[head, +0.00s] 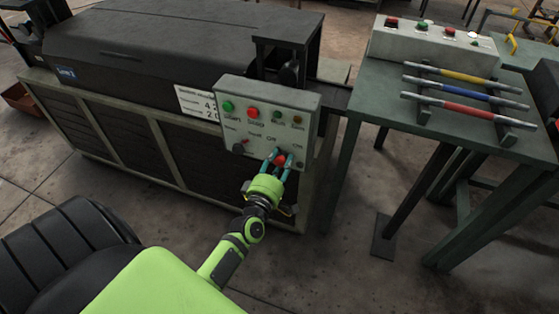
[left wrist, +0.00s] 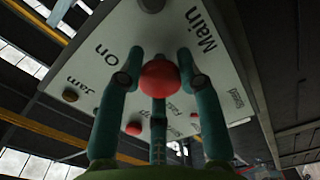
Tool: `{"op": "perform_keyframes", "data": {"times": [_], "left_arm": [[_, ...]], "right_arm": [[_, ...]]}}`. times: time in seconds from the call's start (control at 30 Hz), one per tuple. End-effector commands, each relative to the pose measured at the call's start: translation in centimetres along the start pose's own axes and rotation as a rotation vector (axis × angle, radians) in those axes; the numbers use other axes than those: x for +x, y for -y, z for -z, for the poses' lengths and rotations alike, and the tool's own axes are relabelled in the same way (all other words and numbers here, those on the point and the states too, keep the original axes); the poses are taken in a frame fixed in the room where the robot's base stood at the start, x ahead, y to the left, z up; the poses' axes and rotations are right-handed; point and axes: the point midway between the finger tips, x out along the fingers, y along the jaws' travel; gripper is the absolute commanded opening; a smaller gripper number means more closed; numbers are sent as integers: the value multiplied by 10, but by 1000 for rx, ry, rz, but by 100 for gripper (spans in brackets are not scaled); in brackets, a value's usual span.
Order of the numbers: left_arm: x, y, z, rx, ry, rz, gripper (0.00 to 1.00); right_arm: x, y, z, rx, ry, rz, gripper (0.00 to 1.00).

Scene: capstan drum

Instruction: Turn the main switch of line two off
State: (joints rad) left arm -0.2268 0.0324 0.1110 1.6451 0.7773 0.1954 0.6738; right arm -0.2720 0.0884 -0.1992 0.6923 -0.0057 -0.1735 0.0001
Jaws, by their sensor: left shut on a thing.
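A pale control panel (head: 304,101) stands on the front of a large dark machine, with "On" and other small labels. My left gripper (head: 279,160) is at its lower right part, its teal fingers around a red round knob (head: 281,160). In the left wrist view, the red knob (left wrist: 160,78) sits between the fingers, which are shut on it. The words "Main" and "On" show on the panel (left wrist: 118,38) there. The lever behind the knob is hidden. My right gripper is not in view.
The panel has green (head: 228,106) and red (head: 252,113) buttons above, and a dark knob (head: 238,148) at lower left. A green table (head: 400,130) on the right holds yellow, blue and red bars and a button box (head: 430,43). Floor is open in front.

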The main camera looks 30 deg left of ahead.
Motion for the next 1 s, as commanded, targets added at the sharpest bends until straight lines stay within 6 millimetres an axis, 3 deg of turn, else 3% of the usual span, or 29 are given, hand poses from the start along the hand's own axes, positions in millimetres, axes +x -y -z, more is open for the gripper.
{"op": "perform_keyframes", "data": {"times": [0.4,0.93,0.97,1.0], "left_arm": [[-1,2,-6,-181,12,8,3],[-1,1,-6,-206,12,7,3],[-1,1,-6,-206,12,6,40],[-1,1,-6,-206,11,6,56]], "right_arm": [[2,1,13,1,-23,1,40],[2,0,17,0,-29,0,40],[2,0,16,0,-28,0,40],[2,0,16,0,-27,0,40]]}}
